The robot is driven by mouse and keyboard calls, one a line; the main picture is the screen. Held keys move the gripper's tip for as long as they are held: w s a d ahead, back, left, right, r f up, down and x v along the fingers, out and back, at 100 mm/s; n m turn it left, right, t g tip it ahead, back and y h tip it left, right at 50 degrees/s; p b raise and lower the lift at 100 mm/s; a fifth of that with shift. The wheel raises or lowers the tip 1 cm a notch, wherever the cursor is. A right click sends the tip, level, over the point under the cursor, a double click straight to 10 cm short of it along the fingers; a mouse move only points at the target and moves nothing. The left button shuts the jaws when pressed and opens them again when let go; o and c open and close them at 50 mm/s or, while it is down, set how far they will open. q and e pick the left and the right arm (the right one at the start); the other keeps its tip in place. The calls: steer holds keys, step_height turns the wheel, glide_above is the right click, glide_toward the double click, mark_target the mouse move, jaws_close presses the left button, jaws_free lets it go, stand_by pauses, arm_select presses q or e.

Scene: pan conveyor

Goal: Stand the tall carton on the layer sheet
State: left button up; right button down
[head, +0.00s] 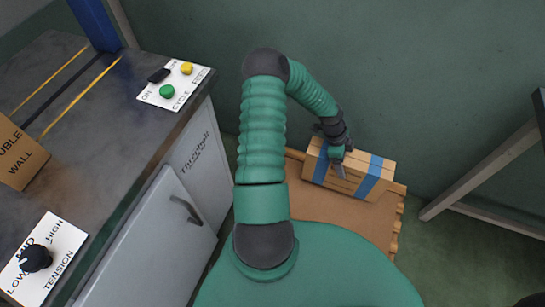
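A long tan carton with two blue bands (374,176) rests at the back of a brown layer sheet (345,213). Its long side runs left to right, and it looks low rather than upright. My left gripper (339,168) is at the carton's near upper edge, between the blue bands. Its fingers are small and partly hidden, so I cannot tell whether they are open or grip the carton. Another carton, printed "DOUBLE WALL" (18,157), is cut off at the left edge on the grey machine top. My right gripper is out of view.
The sheet lies on a wooden pallet (399,214). The grey machine top (95,130) at left carries a button panel (174,84) and a tension knob panel (48,262). A grey metal frame (485,170) stands at right. Between pallet and frame is bare floor.

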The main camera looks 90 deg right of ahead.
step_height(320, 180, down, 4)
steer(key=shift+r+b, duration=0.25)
steer(key=shift+b, duration=0.9)
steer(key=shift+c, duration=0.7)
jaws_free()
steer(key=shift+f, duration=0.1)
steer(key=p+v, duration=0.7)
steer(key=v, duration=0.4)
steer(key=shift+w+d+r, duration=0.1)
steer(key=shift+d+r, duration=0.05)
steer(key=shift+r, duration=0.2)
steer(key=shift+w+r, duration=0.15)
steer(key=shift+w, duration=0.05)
